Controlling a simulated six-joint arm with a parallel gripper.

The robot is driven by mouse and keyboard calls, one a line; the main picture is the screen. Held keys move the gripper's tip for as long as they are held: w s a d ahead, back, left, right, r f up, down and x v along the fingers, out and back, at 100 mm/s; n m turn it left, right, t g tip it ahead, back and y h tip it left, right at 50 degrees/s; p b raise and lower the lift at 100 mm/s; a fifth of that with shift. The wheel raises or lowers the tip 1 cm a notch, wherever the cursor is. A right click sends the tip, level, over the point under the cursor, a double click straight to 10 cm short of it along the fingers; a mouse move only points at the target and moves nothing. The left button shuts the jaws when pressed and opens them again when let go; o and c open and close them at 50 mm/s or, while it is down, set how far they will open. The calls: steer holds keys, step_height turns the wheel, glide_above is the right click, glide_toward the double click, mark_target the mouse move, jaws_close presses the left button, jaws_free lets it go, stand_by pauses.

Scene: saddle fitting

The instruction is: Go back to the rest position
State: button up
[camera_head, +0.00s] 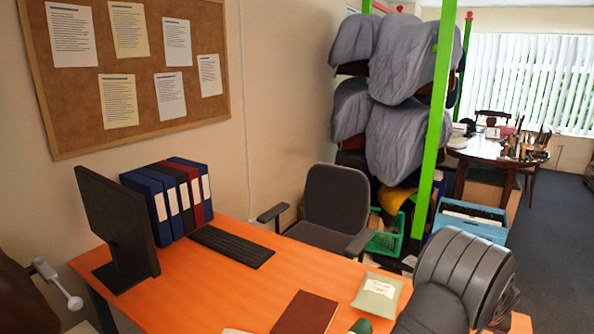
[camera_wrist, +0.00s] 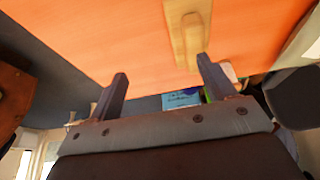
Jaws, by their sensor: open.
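My gripper (camera_wrist: 161,67) shows in the wrist view with its two dark fingers well apart and nothing between them. Beyond the fingertips is the orange desk top (camera_wrist: 100,35). A pale wooden piece (camera_wrist: 188,35) lies on it, past the right-hand finger; I cannot tell what it is. In the head view my grey arm covers the lower right, and the gripper itself is not seen there.
On the desk (camera_head: 205,295) are a monitor (camera_head: 118,222), several binders (camera_head: 172,198), a keyboard (camera_head: 232,246), a brown book (camera_head: 305,313) and a pale green labelled packet (camera_head: 378,294). An office chair (camera_head: 335,205) stands behind it. A green post (camera_head: 432,130) rises near covered saddles (camera_head: 400,130).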

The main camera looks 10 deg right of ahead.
steer(key=s+r, duration=0.3)
steer(key=s, duration=0.2)
steer(key=w+a+r+n+t+y, duration=0.1)
steer(key=w+a+r+n, duration=0.15)
steer(key=w+a, duration=0.85)
steer(key=w+a+r+n+y, duration=0.1)
steer(key=w+a+n, duration=0.2)
steer(key=w+a, duration=0.8)
steer(key=w+a+r+n, duration=0.1)
steer(key=w+a, duration=0.3)
steer(key=a, duration=0.9)
steer(key=w+a+r+n+y, duration=0.1)
steer(key=w+a+n, duration=0.2)
steer(key=a, duration=1)
steer(key=shift+w, duration=0.7)
